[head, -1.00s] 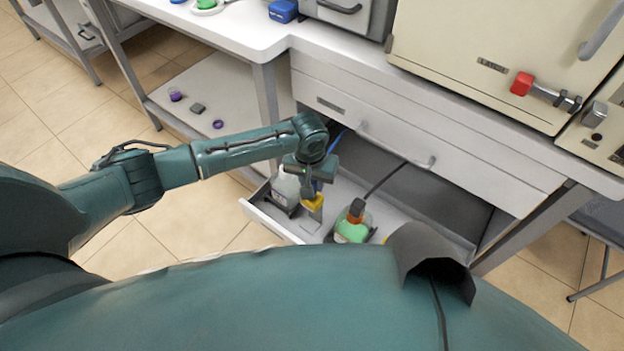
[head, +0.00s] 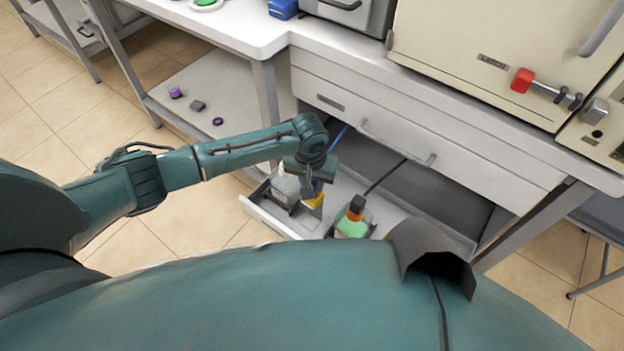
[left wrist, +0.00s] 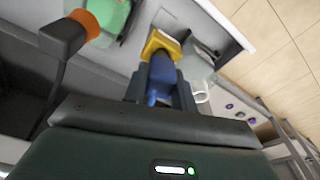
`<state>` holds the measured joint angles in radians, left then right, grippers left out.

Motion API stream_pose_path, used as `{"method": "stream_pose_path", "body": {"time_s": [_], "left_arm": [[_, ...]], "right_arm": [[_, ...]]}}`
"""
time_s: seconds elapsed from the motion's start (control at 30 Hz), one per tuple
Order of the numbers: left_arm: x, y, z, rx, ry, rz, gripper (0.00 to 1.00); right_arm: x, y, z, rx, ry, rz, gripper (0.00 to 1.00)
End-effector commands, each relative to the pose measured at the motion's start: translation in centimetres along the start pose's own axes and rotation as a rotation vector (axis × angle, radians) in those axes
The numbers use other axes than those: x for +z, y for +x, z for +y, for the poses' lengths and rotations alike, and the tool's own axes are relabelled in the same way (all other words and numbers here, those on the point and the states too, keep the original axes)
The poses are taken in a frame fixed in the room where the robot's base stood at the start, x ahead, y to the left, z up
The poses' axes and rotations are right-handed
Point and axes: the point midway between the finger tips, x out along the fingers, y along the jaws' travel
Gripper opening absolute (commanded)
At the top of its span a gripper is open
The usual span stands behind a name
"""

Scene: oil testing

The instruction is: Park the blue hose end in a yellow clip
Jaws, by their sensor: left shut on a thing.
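My left gripper (head: 308,190) reaches down into the open drawer (head: 284,228) and is shut on the blue hose end (left wrist: 163,72). In the left wrist view the hose end sits between my two dark fingers, its far end at the yellow clip (left wrist: 160,42). They overlap there; I cannot tell whether the hose end is seated in the clip. In the head view the yellow clip (head: 315,201) shows just below my fingers. A length of blue hose (head: 340,136) runs back under the upper drawer. My right gripper is not in view.
A bottle of green liquid with an orange collar (head: 354,215) stands right of the clip, a dark hose attached. A clear bottle (head: 285,187) stands close on the left. The upper drawer front and its handle (head: 400,142) overhang the back.

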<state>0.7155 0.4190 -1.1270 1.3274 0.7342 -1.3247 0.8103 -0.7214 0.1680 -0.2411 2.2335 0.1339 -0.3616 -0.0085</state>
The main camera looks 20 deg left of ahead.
Motion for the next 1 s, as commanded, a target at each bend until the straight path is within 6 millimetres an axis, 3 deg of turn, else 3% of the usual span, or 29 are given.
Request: {"method": "stream_pose_path", "body": {"time_s": [0.97, 1.0], "left_arm": [[0.2, 1.7, 0.0, 0.001, 0.000, 0.000, 0.05], [0.2, 1.7, 0.0, 0.001, 0.000, 0.000, 0.29]], "right_arm": [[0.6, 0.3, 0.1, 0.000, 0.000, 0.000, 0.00], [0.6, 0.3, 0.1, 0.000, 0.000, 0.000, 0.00]]}}
